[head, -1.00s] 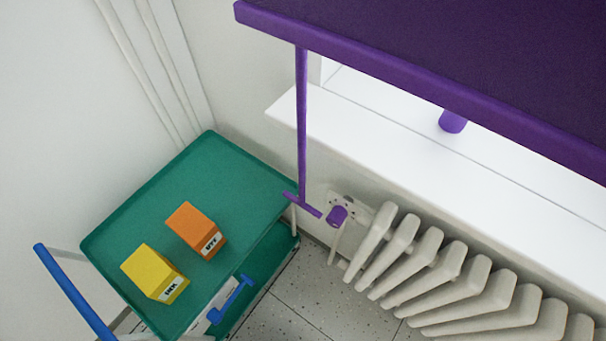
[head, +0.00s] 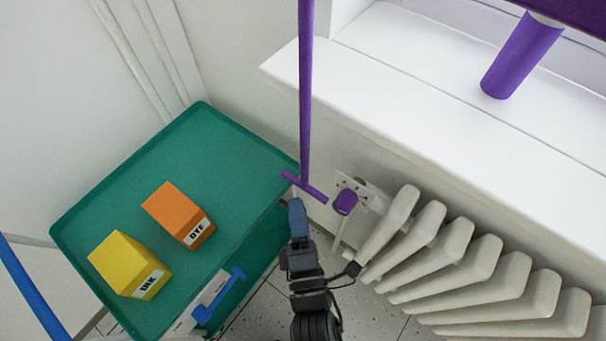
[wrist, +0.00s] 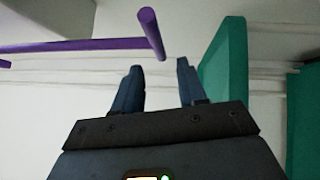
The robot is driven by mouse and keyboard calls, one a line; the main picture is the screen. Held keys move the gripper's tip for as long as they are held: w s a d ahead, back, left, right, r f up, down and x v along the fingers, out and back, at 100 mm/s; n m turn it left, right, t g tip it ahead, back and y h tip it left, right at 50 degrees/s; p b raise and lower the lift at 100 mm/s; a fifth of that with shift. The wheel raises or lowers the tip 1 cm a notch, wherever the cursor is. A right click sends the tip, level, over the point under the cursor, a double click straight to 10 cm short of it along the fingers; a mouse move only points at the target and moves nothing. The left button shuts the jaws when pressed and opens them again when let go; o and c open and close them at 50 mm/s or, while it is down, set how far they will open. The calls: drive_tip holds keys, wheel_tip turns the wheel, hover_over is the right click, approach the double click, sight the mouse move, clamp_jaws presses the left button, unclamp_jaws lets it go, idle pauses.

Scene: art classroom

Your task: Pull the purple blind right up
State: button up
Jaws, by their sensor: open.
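The purple blind (head: 580,12) shows only as a dark corner at the top right in the head view. A purple pull rod (head: 305,90) hangs down from above the frame and ends in a short purple crossbar (head: 304,187). My gripper (head: 297,203) is just below the crossbar in the head view. In the wrist view my gripper (wrist: 157,72) is open and empty. The crossbar (wrist: 152,33) is beyond its fingertips, with the rod (wrist: 75,46) running off to the left. They look apart from the fingers.
A green trolley (head: 200,125) carries a yellow ink box (head: 125,265) and an orange dye box (head: 178,215), with a blue handle (head: 220,295) on its front. A purple knob (head: 345,202), a radiator (head: 440,255) and a white sill (head: 420,90) are close by. A purple cylinder (head: 520,55) shows above the sill.

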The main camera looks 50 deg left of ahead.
sight(291, 176)
drive_tip(key=x, duration=0.8)
drive_tip(key=shift+a, duration=0.15)
drive_tip(key=shift+s, duration=0.1)
drive_tip(key=shift+c, duration=0.2)
clamp_jaws()
drive_tip(key=shift+r, duration=0.1)
